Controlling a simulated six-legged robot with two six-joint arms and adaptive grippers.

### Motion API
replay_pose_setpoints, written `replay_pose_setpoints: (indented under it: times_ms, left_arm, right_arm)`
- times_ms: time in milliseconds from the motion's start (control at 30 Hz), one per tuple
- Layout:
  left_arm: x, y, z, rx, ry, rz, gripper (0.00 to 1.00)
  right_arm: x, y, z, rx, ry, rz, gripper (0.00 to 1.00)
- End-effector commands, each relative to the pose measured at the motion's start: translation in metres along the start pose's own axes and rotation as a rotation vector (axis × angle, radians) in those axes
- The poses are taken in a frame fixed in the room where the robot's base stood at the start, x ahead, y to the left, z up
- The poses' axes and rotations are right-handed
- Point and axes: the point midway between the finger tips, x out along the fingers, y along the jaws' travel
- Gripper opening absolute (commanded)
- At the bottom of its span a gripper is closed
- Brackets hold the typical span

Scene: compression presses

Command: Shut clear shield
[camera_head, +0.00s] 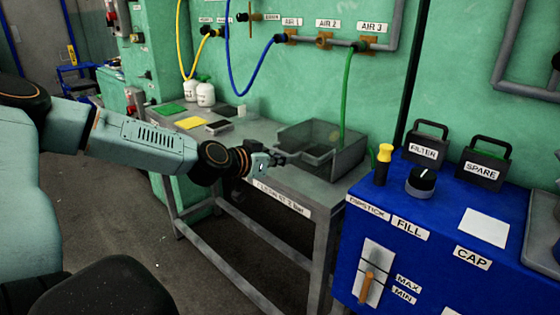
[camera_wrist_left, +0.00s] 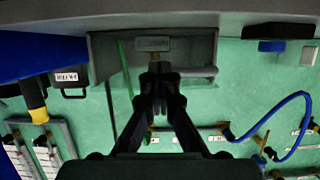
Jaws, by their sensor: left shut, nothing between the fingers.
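An open grey box (camera_head: 350,160) stands on the right end of the grey table. A grey, partly see-through panel (camera_head: 308,152) at its front left may be the clear shield; I cannot tell its exact edges. My left gripper (camera_head: 283,160) comes in from the left, at the box's front left side. Its fingers are shut with nothing between them. In the left wrist view the fingertips (camera_wrist_left: 157,65) point at the box (camera_wrist_left: 104,58), and a pale see-through strip (camera_wrist_left: 200,80) shows beside them. Whether they touch the panel, I cannot tell. My right gripper is not in view.
The grey table (camera_head: 262,192) also carries white bottles (camera_head: 206,94), a yellow pad (camera_head: 190,122) and dark items. A green hose (camera_head: 348,92) hangs into the box. A blue cabinet (camera_head: 400,260) with a yellow-topped dipstick (camera_head: 383,160) stands close at the right.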

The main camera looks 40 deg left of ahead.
Motion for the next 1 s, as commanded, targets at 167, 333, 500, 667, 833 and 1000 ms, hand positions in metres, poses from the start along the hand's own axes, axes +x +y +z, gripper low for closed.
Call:
replay_pose_setpoints:
  times_ms: [167, 333, 500, 667, 833, 1000]
  left_arm:
    - [0.0030, 0.0031, 0.0131, -0.006, -0.007, 0.011, 0.00]
    - [0.0043, 0.0029, 0.0127, -0.005, -0.001, 0.011, 0.00]
    - [0.0054, 0.0024, 0.0115, -0.004, 0.001, 0.010, 0.00]
    - [0.0054, 0.0023, 0.0115, -0.004, 0.001, 0.010, 0.00]
    - [0.0054, 0.0020, 0.0117, -0.004, 0.001, 0.009, 0.00]
    - [0.0050, 0.0019, 0.0108, -0.004, -0.002, 0.009, 0.00]
  right_arm:
    - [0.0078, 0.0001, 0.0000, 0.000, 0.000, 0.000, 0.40]
    - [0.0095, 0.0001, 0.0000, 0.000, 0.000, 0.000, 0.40]
    - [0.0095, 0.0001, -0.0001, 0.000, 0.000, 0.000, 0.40]
    - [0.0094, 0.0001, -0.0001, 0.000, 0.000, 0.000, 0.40]
    - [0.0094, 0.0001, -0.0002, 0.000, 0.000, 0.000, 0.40]
    - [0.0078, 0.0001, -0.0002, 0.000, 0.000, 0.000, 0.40]
